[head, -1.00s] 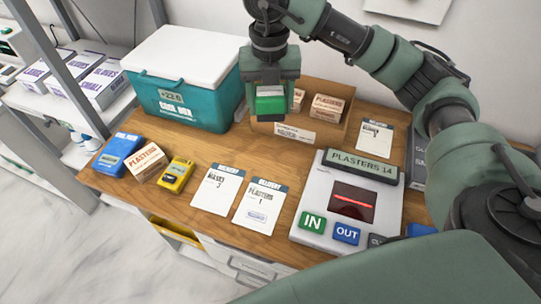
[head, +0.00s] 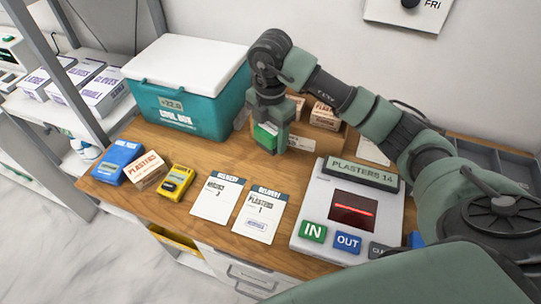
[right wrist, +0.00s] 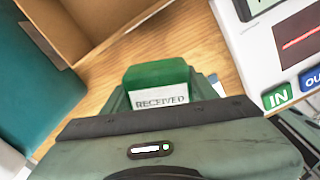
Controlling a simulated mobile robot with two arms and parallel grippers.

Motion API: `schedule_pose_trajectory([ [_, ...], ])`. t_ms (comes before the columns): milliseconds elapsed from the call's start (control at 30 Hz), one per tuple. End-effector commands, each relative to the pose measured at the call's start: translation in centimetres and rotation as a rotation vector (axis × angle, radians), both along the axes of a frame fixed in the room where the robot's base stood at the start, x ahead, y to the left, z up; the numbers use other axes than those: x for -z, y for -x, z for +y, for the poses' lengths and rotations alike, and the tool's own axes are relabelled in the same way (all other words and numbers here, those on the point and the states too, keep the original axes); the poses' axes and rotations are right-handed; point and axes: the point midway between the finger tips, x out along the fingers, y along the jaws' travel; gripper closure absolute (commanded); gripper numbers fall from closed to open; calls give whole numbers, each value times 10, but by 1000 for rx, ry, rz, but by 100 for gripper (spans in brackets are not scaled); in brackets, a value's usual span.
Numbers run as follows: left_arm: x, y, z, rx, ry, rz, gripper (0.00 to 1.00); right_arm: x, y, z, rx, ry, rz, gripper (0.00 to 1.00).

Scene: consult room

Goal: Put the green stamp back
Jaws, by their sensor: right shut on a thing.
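The green stamp (head: 265,136) is between the fingers of my right gripper (head: 271,138), above the wooden desk just in front of the cardboard box. In the right wrist view the green stamp (right wrist: 157,74) shows a white label reading "RECEIVED", and my right gripper (right wrist: 165,100) is shut on it. The stamp's underside is hidden, so I cannot tell whether it touches the desk. My left gripper is not in view.
The teal cool box (head: 180,104) stands left of the gripper, and the cardboard box (head: 327,138) with plasters is behind it. The scanner (head: 318,207) with IN and OUT buttons is at right. Delivery sheets (head: 217,198) lie in front. A grey tray (head: 512,165) is at far right.

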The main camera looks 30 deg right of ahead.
Motion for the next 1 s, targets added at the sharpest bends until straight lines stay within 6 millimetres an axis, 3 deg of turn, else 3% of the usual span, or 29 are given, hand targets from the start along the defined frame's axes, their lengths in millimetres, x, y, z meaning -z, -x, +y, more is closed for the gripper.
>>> schedule_pose_trajectory([
  [100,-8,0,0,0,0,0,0,21,1,0,1,0,2,68],
  [533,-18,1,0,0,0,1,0,72,0,0,0,-1,1,68],
  [967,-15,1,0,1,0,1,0,83,0,0,-2,-1,-2,68],
  [1000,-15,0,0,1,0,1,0,83,0,0,-2,0,-1,39],
])
